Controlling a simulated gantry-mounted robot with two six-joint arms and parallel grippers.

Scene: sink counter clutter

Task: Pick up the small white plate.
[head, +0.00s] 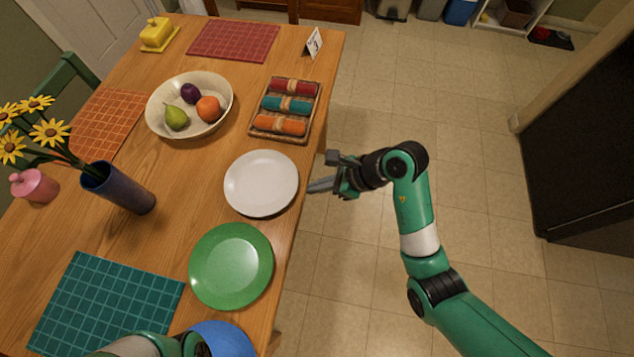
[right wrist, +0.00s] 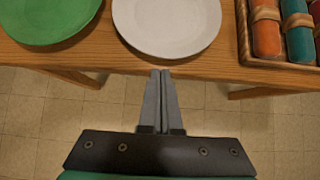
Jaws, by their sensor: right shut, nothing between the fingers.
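The small white plate (head: 261,183) lies flat on the wooden table near its right edge, between the green plate and the napkin tray. It also shows at the top of the right wrist view (right wrist: 167,22). My right gripper (head: 312,187) is just off the table's edge, to the right of the plate, with its fingers pointing at it. In the right wrist view its fingers (right wrist: 161,76) are together and empty, apart from the plate. Part of my left arm shows at the bottom left of the head view, but its gripper cannot be made out.
A green plate (head: 231,265) and a blue dish (head: 222,340) are on the near side. A tray of rolled napkins (head: 257,122) and a fruit bowl (head: 152,119) are on the far side. A blue vase (head: 125,190) with yellow flowers stands left. Open floor (head: 350,270) lies right of the table.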

